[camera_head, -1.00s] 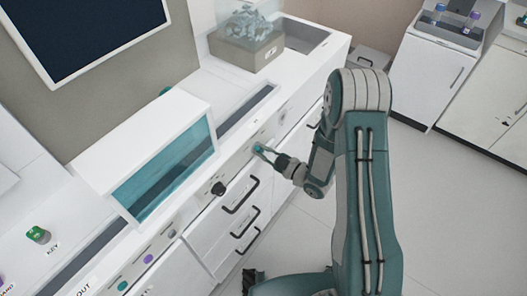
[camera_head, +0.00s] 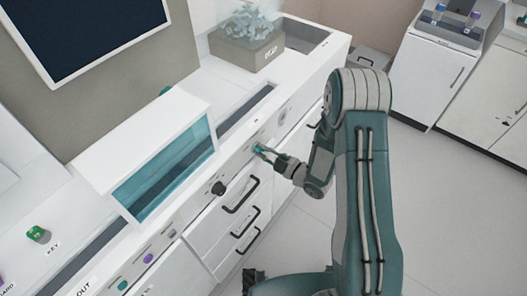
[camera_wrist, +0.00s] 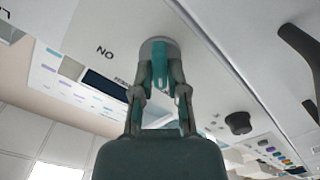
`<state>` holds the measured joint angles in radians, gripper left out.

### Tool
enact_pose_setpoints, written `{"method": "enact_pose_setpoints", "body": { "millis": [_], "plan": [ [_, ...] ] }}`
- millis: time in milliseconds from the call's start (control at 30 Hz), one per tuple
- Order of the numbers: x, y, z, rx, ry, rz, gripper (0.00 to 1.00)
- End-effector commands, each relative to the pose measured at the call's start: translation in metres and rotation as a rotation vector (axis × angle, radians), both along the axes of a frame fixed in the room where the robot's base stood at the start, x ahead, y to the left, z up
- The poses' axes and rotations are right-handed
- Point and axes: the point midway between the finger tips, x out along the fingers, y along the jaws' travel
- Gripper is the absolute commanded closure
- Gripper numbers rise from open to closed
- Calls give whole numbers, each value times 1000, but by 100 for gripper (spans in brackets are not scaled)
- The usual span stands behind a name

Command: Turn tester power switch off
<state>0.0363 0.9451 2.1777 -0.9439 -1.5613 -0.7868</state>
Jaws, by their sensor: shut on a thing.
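The tester power switch is a teal lever (camera_wrist: 158,65) on a round grey base (camera_wrist: 152,45), set in the white front panel (camera_wrist: 215,70). The lettering ON shows upside down beside it in the wrist view, with partly hidden small lettering below. My gripper (camera_wrist: 158,84) is shut on the teal lever, with one finger on each side of it. In the head view my gripper (camera_head: 264,152) is at the panel, where a bit of teal shows at the fingertips. The fingers hide part of the lever, and its exact angle is hard to tell.
A black knob (camera_head: 218,188) stands out from the panel to the left. Black drawer handles (camera_head: 240,196) stick out below. A white box with a teal window (camera_head: 160,172) stands on the counter. A green key piece (camera_head: 38,234) sits at far left. The floor at right is clear.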

Motion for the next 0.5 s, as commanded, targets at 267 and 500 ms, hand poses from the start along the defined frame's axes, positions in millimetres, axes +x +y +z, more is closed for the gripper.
{"method": "enact_pose_setpoints", "body": {
  "millis": [267, 500],
  "plan": [
    [-1, 0, -2, -3, 6, 1, 47],
    [-2, -2, -1, -2, 4, 0, 47]
  ]
}}
